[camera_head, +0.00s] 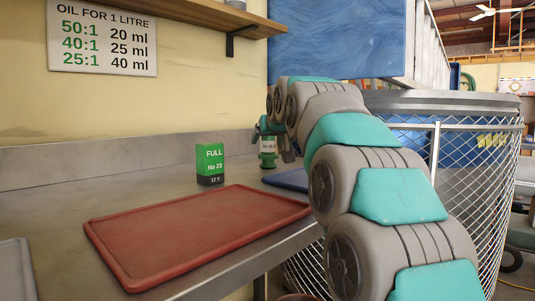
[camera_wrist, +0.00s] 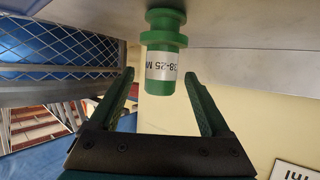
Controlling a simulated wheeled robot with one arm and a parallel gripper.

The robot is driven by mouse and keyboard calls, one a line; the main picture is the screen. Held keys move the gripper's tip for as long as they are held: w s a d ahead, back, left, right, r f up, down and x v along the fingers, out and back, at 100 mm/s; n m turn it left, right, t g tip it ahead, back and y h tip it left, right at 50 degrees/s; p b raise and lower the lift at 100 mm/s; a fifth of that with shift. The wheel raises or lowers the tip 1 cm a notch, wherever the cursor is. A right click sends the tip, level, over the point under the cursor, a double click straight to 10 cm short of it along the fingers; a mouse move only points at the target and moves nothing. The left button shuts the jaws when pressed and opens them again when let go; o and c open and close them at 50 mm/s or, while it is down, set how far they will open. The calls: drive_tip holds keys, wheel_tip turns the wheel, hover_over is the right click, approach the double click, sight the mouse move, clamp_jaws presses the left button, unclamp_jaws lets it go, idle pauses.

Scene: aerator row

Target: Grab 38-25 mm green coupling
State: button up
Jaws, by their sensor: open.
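The green coupling (camera_head: 268,160) stands upright on the metal bench, at the back, beside the blue tray. It has a white label, and in the wrist view the label on the coupling (camera_wrist: 165,65) reads "38-25 M". My gripper (camera_wrist: 160,78) is open, with its green fingers apart. In the wrist view the coupling's near end shows between the fingertips, and its flanged end lies beyond them. I see no finger clearly touching it. In the head view my gripper (camera_head: 274,132) is at the coupling's upper part, partly hidden by my arm.
A green and black box (camera_head: 210,165) marked "FULL No 23" stands left of the coupling. A red tray (camera_head: 200,230) lies in front, with a blue tray (camera_head: 290,179) behind my arm. A wire mesh bin (camera_head: 480,180) stands at right. A shelf (camera_head: 190,14) hangs above.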

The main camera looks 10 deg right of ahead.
sight(266, 142)
drive_tip(key=shift+x, duration=2.25)
drive_tip(key=shift+r, duration=0.15)
clamp_jaws()
